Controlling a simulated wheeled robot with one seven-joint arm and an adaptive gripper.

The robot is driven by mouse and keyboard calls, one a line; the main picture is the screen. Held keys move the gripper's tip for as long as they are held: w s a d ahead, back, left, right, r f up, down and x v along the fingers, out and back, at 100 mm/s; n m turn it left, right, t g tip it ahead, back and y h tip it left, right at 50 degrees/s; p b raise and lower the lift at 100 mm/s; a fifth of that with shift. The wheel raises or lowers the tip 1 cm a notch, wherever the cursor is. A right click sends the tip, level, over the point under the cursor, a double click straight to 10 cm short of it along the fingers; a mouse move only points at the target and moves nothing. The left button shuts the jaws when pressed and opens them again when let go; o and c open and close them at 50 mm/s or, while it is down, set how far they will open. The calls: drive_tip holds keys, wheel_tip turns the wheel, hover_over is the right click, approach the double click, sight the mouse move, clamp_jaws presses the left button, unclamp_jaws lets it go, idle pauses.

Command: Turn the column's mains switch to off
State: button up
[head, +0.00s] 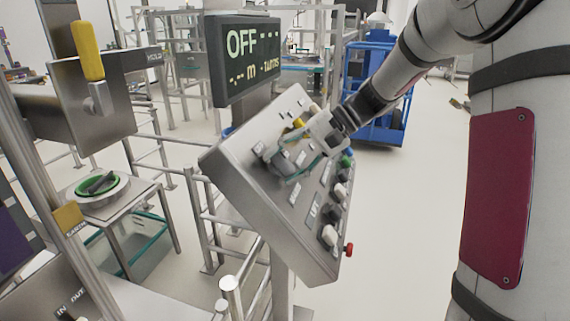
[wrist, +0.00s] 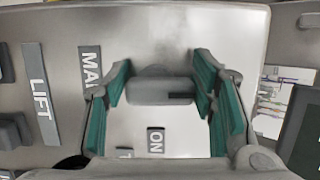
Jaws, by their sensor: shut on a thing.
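The mains switch is a grey knob with a dark mark at its right end (wrist: 150,91), on the sloped steel control panel (head: 236,163). In the wrist view its bar lies crosswise between the teal pads of my gripper (wrist: 163,88). A label starting "MA" (wrist: 90,66) and an "ON" label (wrist: 156,141) are beside it; no "OFF" label is visible there. My gripper (head: 286,164) is shut on the switch at the panel's upper left in the head view, where the fingers partly hide it. The display (head: 245,58) above reads "OFF" with dashes for "m" and "turns".
Several buttons and knobs line the panel's right side, with a red knob (head: 348,250) at its lower corner. A "LIFT" label (wrist: 40,92) is near the switch. Steel rails stand left of the panel; a blue machine (head: 372,88) is behind. Floor to the right is clear.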

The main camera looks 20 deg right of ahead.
idle(0.4)
drive_tip(key=o, duration=1.1)
drive_tip(key=shift+o, duration=0.2)
drive_tip(key=shift+d, duration=0.1)
drive_tip(key=v, duration=1.1)
drive_tip(key=shift+d+r, duration=0.25)
drive_tip(key=shift+d, duration=0.05)
